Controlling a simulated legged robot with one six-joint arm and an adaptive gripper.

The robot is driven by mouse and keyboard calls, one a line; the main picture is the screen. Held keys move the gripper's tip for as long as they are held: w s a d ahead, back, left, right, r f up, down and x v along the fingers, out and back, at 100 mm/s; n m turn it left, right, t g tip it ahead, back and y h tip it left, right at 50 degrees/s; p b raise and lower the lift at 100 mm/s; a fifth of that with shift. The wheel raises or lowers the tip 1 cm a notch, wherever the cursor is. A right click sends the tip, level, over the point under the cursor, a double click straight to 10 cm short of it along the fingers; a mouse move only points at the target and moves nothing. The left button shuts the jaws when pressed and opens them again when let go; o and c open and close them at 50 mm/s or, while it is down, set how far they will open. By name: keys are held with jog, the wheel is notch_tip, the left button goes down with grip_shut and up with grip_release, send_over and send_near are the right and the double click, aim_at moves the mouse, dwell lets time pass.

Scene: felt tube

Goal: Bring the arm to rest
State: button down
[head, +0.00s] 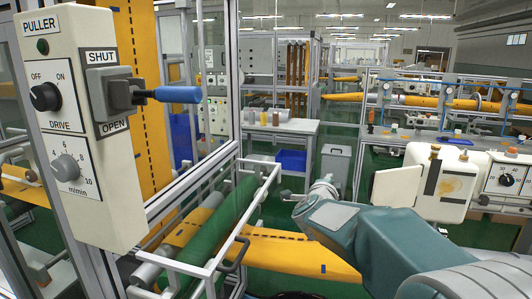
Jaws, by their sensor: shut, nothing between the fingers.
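My arm comes in from the lower right and reaches towards the middle of the head view. Its teal and grey links are bare of any load. My gripper (290,196) shows small at the far end of the arm, partly hidden by the teal link. It is shut and I see nothing held in it. It is in the aisle area, right of the machine frame and apart from the puller panel.
A white puller panel (85,130) with knobs and a blue-handled lever (178,94) stands close at left. Yellow felt (290,252) runs low below the arm. A white control box (508,178) stands at right, near the arm. Green floor (285,205) shows beyond.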

jog(key=s+a+n+g+y, duration=0.1)
jog(key=s+a+n+y, duration=0.25)
jog(key=s+n, duration=0.35)
jog(key=s+a+n+g+y, duration=0.2)
jog(key=s+n+y, duration=0.3)
jog(key=s, duration=0.3)
jog(key=s+d+f+n+g+h, duration=0.1)
jog(key=s+f, duration=0.4)
jog(key=s, duration=0.6)
jog(key=s+d+f+n+g+h, duration=0.1)
jog(key=s+d+f+n+g, duration=0.2)
jog(key=s, duration=0.9)
notch_tip(320, 180, down, 3)
jog(key=n+g, duration=0.3)
jog(key=shift+s, duration=0.2)
